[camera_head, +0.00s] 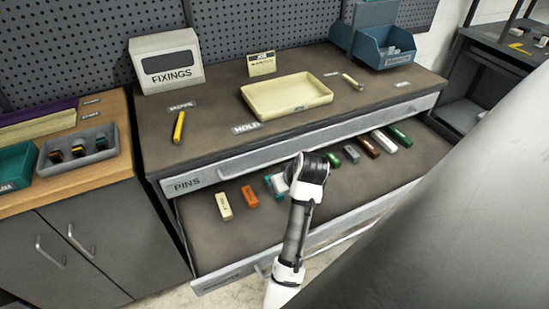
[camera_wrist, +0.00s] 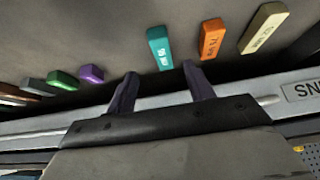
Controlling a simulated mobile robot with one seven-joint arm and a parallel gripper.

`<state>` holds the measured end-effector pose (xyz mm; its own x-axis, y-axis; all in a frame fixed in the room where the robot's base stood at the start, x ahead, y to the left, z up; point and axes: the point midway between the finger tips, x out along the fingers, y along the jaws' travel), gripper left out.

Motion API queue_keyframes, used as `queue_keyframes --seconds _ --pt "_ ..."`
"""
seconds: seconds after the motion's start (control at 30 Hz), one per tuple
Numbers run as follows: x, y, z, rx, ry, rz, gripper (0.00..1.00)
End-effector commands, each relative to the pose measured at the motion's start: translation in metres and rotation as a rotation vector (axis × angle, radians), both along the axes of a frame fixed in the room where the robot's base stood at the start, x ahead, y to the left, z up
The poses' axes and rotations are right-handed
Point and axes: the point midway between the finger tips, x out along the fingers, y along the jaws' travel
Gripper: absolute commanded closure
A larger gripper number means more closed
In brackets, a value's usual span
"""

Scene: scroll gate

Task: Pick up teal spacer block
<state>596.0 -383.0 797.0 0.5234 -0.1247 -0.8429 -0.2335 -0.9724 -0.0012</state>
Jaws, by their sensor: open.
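The teal spacer block (camera_wrist: 160,46) lies in the open drawer, between an orange block and a purple block. In the head view only a small teal part (camera_head: 269,184) shows beside my arm, which hides the rest. In the wrist view my gripper (camera_wrist: 159,70) is open and empty. Its two fingers point toward the near end of the teal block, roughly one to each side, and the block shows just beyond the fingertips. I cannot tell the height between them.
The orange block (camera_wrist: 213,39) and a cream block (camera_wrist: 264,28) lie to the right in the wrist view; purple (camera_wrist: 91,74) and green (camera_wrist: 62,80) blocks lie left. The PINS drawer front (camera_head: 240,167) overhangs the open drawer (camera_head: 213,254). A cream tray (camera_head: 262,113) stands on the bench.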

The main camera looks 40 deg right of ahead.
Motion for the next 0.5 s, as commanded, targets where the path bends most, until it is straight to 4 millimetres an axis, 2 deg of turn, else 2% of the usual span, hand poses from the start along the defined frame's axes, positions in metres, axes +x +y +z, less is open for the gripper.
queue_keyframes --seconds 0.13,0.37,0.5 --pt "0.013 -0.002 -0.018 0.001 0.001 0.002 0.47" --pt "0.023 -0.004 -0.029 0.000 -0.001 0.001 0.47" --pt "0.040 -0.006 -0.042 0.001 0.002 0.001 0.47"
